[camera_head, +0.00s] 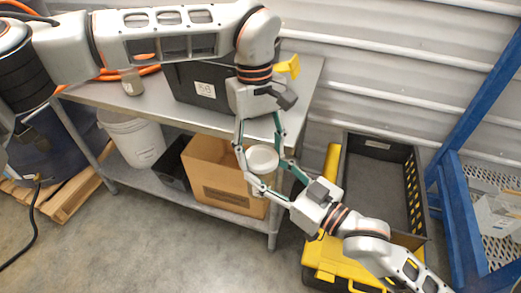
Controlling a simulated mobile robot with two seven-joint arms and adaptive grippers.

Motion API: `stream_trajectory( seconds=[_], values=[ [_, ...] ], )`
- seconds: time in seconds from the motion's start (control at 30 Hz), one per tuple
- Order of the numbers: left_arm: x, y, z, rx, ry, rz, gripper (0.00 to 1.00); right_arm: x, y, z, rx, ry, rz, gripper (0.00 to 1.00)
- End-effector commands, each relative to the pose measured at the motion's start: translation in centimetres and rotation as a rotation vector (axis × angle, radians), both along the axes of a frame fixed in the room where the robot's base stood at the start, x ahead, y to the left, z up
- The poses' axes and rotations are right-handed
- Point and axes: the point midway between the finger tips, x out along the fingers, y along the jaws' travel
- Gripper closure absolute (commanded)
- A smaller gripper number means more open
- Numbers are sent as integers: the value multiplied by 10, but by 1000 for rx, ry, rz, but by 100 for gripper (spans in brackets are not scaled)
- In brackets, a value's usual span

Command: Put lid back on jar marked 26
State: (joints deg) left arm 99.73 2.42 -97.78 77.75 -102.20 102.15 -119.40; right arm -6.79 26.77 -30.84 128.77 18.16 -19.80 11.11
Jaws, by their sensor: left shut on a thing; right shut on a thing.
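A pale round lid (262,157) shows in the middle of the view, above the front edge of the metal bench. The jar (262,178) is directly under it, partly hidden by the lid and fingers. No number on it is readable. My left gripper (260,150) comes down from above, its fingers on either side of the lid, shut on it. My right gripper (266,174) comes in from the lower right, its fingers around the jar, shut on it. Whether lid and jar touch, I cannot tell.
The metal bench (150,108) carries a black bin (205,82) with a white label and a small container (131,82). A cardboard box (220,180) and white bucket (135,140) sit on its lower shelf.

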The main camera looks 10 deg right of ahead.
Motion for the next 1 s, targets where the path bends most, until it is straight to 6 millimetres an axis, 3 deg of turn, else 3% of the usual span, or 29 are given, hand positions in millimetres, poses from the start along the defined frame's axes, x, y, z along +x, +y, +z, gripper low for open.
stream_trajectory(
  seconds=[0.2, 0.4, 0.8, 0.83, 0.87, 1.0],
  values=[
    [0, -1, 1, 3, -2, -354, 58, 0, 0, 1, 1, -1, 0, 100],
    [0, -2, 0, 1, 1, -591, 58, 0, 0, 0, 0, 0, 0, 100],
    [0, -1, 0, 0, 3, -649, 58, 0, 0, 0, 0, 0, 0, 100],
    [0, -1, 0, 0, 3, -648, 42, 0, 0, 0, 0, 0, 0, 100],
    [0, -1, 0, 0, 3, -648, 34, 0, 0, 0, 0, 0, 0, 100],
    [0, -1, 0, 0, 3, -648, 30, 0, 0, 0, 1, -1, 0, 100]
  ],
)
